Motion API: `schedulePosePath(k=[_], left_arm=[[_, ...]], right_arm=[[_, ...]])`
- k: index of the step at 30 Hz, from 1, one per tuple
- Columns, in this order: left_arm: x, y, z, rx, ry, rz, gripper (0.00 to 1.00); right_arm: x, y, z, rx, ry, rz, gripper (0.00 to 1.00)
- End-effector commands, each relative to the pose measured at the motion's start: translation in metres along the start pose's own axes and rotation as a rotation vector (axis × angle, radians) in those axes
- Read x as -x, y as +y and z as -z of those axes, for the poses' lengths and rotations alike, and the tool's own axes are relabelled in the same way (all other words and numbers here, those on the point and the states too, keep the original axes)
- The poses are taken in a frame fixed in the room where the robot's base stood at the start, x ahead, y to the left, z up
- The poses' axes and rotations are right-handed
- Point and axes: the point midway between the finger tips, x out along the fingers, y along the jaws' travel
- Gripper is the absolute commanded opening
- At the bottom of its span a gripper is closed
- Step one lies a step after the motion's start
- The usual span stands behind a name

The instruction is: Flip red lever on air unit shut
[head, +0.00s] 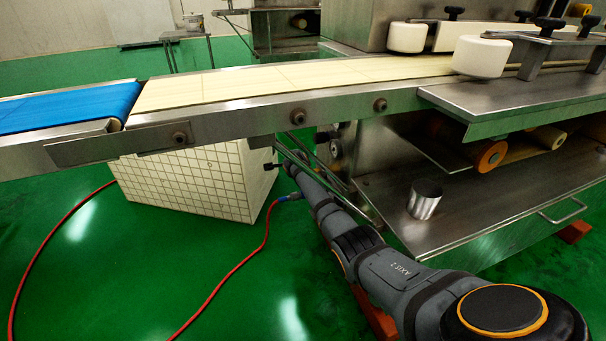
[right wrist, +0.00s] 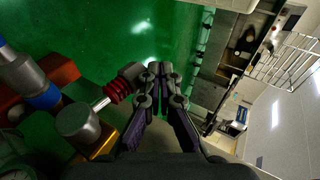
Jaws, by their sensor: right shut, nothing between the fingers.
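In the right wrist view, the air unit's metal body (right wrist: 78,124) is at the left, with a blue collar (right wrist: 46,97) beside it. A red ribbed piece on a short metal rod, which looks like the red lever (right wrist: 117,91), sticks out from it toward my fingers. My right gripper (right wrist: 160,70) is shut and empty, its fingertips just to the right of the lever's dark end. I cannot tell whether they touch. In the head view my right arm reaches under the conveyor; its gripper is too small and hidden to make out. My left gripper is out of view.
The steel conveyor frame (head: 245,121) passes above my right arm. A red hose (head: 262,240) runs over the green floor to a blue fitting (head: 289,197). A white tiled block (head: 190,180) stands at left; a metal cup (head: 425,199) sits on the machine's lower shelf.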

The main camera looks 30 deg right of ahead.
Motion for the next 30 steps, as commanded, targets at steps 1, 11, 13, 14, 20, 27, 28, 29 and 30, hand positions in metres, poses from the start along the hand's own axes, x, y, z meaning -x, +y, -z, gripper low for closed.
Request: schedulePosePath(k=[1, 11, 13, 14, 20, 27, 28, 29, 30], left_arm=[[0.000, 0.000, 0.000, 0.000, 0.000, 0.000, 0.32], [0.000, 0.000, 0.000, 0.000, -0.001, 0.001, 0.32], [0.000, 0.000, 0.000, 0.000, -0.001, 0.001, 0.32], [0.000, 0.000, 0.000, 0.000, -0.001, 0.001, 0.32], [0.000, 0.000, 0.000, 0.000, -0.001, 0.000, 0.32], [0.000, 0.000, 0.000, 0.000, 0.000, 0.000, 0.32], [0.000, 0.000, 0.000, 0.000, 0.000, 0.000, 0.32], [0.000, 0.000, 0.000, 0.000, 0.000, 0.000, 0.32], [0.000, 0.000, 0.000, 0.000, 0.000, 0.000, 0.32]], right_arm=[[0.000, 0.000, 0.000, 0.000, 0.000, 0.000, 0.00], [0.011, 0.000, 0.000, 0.000, 0.000, 0.002, 0.00], [0.019, 0.000, 0.000, 0.000, 0.000, 0.002, 0.00], [0.024, 0.001, 0.000, 0.001, 0.000, 0.002, 0.00], [0.054, 0.000, 0.000, 0.000, -0.001, 0.002, 0.00], [0.074, 0.001, 0.000, 0.000, 0.000, 0.000, 0.00], [0.075, 0.001, 0.000, 0.000, 0.000, 0.000, 0.00], [0.075, 0.001, 0.000, 0.000, 0.000, -0.001, 0.00], [0.075, 0.001, 0.000, 0.000, 0.000, -0.001, 0.00]])
